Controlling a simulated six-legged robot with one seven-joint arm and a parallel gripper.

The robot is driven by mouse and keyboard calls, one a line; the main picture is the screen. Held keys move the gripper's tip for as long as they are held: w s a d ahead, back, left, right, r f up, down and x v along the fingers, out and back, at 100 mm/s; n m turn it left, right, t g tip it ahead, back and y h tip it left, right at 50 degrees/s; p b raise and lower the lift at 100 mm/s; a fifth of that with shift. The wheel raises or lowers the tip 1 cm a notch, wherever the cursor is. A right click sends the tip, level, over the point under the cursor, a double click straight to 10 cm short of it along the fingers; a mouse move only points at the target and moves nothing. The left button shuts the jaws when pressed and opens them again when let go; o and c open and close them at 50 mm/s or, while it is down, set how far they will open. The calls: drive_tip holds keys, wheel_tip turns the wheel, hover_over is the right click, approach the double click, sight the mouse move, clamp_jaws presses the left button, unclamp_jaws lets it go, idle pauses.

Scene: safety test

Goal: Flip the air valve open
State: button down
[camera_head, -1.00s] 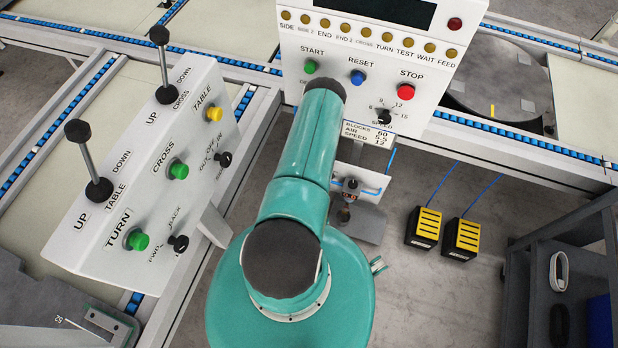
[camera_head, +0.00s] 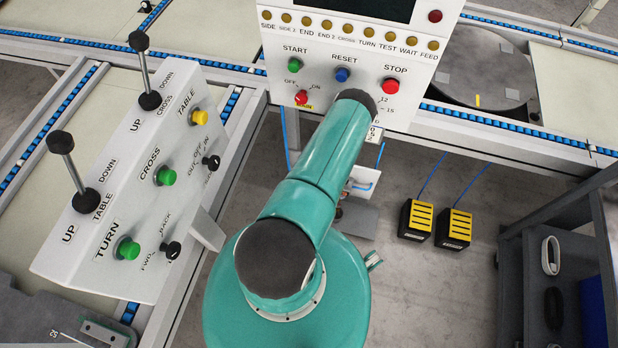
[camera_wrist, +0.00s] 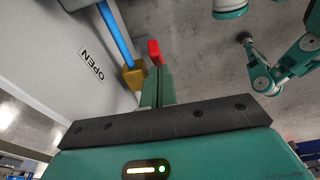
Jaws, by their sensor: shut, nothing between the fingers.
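In the wrist view, a red piece (camera_wrist: 154,52), which looks like the air valve's lever, stands just beyond my fingertips. The brass-coloured valve body (camera_wrist: 132,77) is to their left, with a blue hose (camera_wrist: 115,35) running up from it. In the head view, the small white panel (camera_head: 366,178) is partly hidden behind my arm, and my gripper is hidden.
A control console (camera_head: 350,50) with buttons stands ahead. A sloped lever panel (camera_head: 140,170) is on the left. Two yellow-and-black pedals (camera_head: 417,220) are on the floor to the right, near a dark shelf cart (camera_head: 560,260). Bare floor lies between them and my arm.

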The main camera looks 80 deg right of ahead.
drive_tip(key=shift+s+f, duration=0.45)
drive_tip(key=shift+s, duration=0.05)
drive_tip(key=shift+s+f, duration=0.25)
drive_tip(key=shift+s, duration=0.2)
drive_tip(key=shift+w+f, duration=0.3)
drive_tip(key=shift+w, duration=0.5)
drive_tip(key=shift+r, duration=0.15)
